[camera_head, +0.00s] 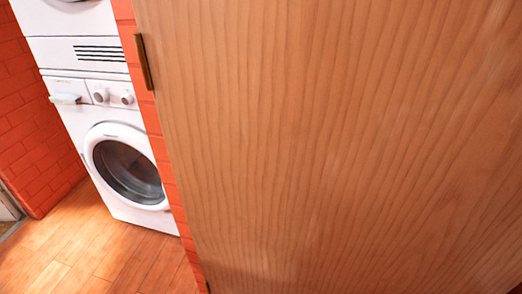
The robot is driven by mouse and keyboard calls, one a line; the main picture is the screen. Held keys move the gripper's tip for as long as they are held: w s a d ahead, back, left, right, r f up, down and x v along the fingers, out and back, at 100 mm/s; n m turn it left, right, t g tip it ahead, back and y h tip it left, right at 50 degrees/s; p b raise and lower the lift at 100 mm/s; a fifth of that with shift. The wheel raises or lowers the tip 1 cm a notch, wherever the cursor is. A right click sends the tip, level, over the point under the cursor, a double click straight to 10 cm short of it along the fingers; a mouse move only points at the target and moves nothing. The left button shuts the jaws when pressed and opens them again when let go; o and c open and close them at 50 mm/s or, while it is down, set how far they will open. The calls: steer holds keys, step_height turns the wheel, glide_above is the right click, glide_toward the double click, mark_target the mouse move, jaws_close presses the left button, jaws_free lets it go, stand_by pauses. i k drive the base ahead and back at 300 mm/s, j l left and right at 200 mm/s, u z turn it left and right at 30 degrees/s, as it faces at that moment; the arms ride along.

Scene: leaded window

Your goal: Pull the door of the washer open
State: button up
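The white washer (77,125) stands at the left of the head view, against orange brick. Its round door (128,172) has a white rim and dark glass and looks closed. The right edge of the washer is partly hidden by a strip of orange brick wall. Two knobs and a drawer front (65,93) sit on the panel above the door. My gripper is not in view.
A large wooden door panel (330,140) with a hinge (143,62) fills the right and middle of the view, very near. A white machine (85,50) sits above the washer. Bare wooden floor (85,255) lies in front of the washer at the lower left.

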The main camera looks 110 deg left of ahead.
mark_target(109, 133)
steer(key=u, duration=4.6)
steer(key=i+l+u, duration=0.15)
steer(key=i+u, duration=0.15)
steer(key=u, duration=0.15)
steer(key=i+l+u, duration=0.2)
steer(key=u, duration=0.3)
steer(key=i, duration=0.05)
